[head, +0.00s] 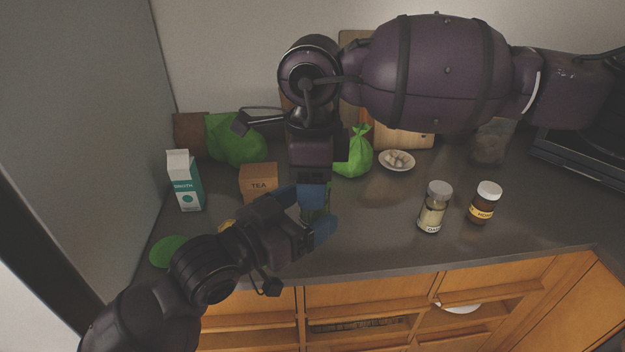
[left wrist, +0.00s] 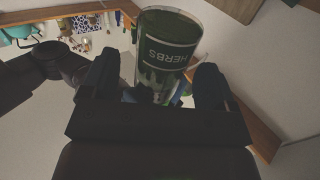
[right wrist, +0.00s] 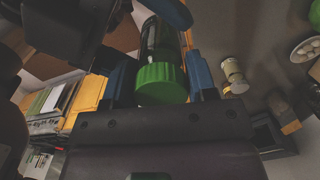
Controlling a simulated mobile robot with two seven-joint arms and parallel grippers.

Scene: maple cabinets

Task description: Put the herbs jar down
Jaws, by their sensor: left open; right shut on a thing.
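The herbs jar (head: 316,212) is a glass jar with dark green contents and a green lid, mostly hidden in the head view by both grippers. Its HERBS label shows upside down in the left wrist view (left wrist: 168,50). My right gripper (head: 313,188) reaches down from above and is shut on the jar; the green lid (right wrist: 160,83) shows between its blue fingers in the right wrist view. My left gripper (head: 306,213) is open, with its fingers on either side of the jar. Whether the jar's base touches the counter is hidden.
The grey counter (head: 370,235) is clear right of the grippers, up to a pale-filled jar (head: 433,210) and a honey jar (head: 483,205). A tea box (head: 258,180), broth carton (head: 184,182), green bag (head: 353,158) and small dish (head: 397,166) stand around. A green disc (head: 167,251) lies left.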

